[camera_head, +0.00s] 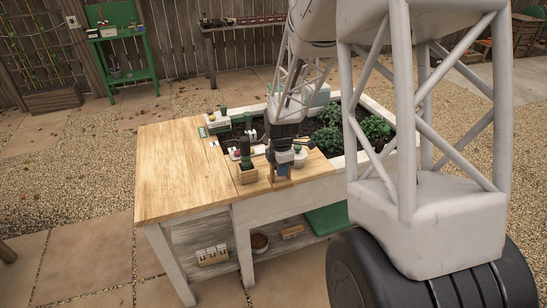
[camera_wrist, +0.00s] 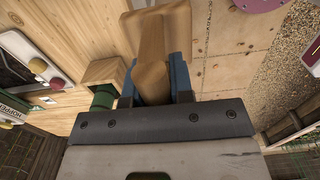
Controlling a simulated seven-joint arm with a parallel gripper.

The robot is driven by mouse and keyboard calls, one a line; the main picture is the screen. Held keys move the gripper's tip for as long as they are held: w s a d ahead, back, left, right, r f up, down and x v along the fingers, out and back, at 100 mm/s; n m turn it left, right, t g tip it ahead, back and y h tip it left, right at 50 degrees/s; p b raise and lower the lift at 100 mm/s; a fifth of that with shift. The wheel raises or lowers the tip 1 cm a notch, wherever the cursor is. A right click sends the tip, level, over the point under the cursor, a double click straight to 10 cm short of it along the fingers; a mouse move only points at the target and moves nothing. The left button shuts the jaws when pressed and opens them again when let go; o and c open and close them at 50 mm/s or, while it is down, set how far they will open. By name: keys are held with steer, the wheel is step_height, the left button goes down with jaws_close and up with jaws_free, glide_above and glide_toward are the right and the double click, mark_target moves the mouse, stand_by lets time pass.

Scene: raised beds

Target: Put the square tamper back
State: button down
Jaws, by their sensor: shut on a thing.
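My gripper (camera_head: 282,160) is over the front edge of the bench's wooden top in the head view. In the wrist view my gripper (camera_wrist: 156,70) has its blue fingers shut on a light wooden piece, which I take to be the square tamper (camera_wrist: 151,48). Its rounded handle end points toward the camera and its wider end points away. In the head view only a small brown part of the tamper (camera_head: 282,172) shows below the fingers. Whether its lower end touches anything, I cannot tell.
Leafy plants (camera_head: 374,128) grow in the bed at right. The wooden top (camera_head: 180,165) is clear at left.

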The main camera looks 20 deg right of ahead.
steer(key=w+d+f, duration=0.1)
steer(key=w+d, duration=0.1)
steer(key=w, duration=1)
steer(key=shift+w, duration=0.25)
steer(key=shift+f, duration=0.15)
steer(key=shift+f, duration=1.7)
steer(key=shift+f, duration=0.1)
steer(key=c, duration=1)
jaws_free()
step_height(320, 180, up, 12)
